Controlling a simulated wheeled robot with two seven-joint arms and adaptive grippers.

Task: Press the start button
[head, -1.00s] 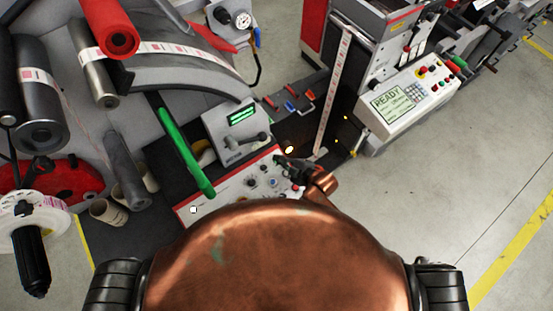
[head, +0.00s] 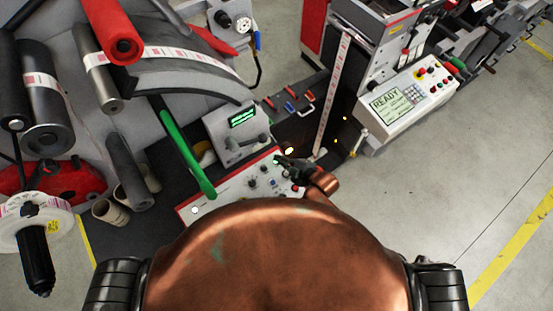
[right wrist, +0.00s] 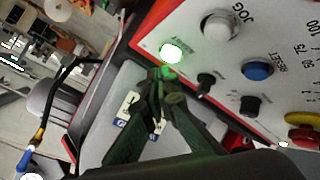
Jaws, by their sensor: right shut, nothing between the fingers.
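The control panel (head: 232,188) is a white, red-edged plate with several knobs and buttons. In the right wrist view, the panel (right wrist: 180,20) carries a brightly lit green-white button (right wrist: 171,52), with green-lit lettering beside it that I cannot read clearly. My right gripper (head: 281,160) is at the panel's far right corner in the head view. In the right wrist view, the gripper (right wrist: 160,76) is shut and empty, its tips just beside the lit button and glowing green; I cannot tell whether they touch it. My left gripper is not in view.
A grey JOG button (right wrist: 221,25), a blue RESET button (right wrist: 258,70) and a red-and-yellow stop button (right wrist: 304,132) sit close by. A grey box with a green display (head: 243,117) and a green bar (head: 183,150) stand by the panel. Open floor lies right.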

